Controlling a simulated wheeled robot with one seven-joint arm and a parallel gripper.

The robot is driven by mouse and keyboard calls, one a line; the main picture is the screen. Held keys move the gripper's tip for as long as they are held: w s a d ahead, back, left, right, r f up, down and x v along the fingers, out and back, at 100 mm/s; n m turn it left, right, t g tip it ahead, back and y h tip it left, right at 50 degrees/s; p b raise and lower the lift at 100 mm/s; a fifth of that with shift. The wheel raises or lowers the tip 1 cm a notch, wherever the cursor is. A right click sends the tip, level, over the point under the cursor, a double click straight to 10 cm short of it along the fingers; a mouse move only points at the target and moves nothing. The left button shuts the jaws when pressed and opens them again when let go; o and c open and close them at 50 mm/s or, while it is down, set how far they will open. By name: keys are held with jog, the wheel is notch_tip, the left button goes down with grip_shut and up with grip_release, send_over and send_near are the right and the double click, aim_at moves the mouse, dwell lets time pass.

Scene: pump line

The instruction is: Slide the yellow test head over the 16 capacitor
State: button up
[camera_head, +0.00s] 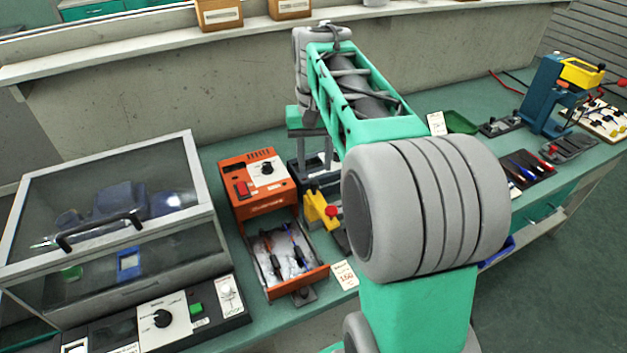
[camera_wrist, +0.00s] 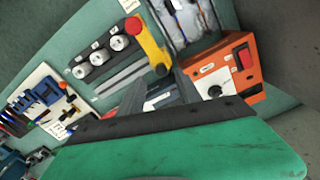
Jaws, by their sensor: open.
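The yellow test head (camera_head: 318,210) with its red knob sits right of the orange box, partly hidden by my arm in the head view. In the wrist view the yellow test head (camera_wrist: 148,48) lies at the end of a grey rail (camera_wrist: 125,80), beside a row of three round grey capacitors (camera_wrist: 98,57) with small white labels. The head is beside the row, not over a capacitor. The label numbers are too small to read, so I cannot tell which is 16. My gripper (camera_head: 312,148) is open and empty, behind the test head; its green body fills the bottom of the wrist view.
The orange box (camera_head: 262,172) with an open drawer (camera_head: 310,282) stands left of the test head. A glass-lidded case (camera_head: 105,215) is farther left. A blue press (camera_head: 543,95) and a dark tool tray (camera_head: 527,170) stand on the right. The wall is close behind my gripper.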

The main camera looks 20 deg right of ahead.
aim_at(314, 182)
notch_tip(314, 182, down, 5)
jog(key=shift+f, duration=0.2)
grip_shut()
dwell(0.4)
dwell(1.0)
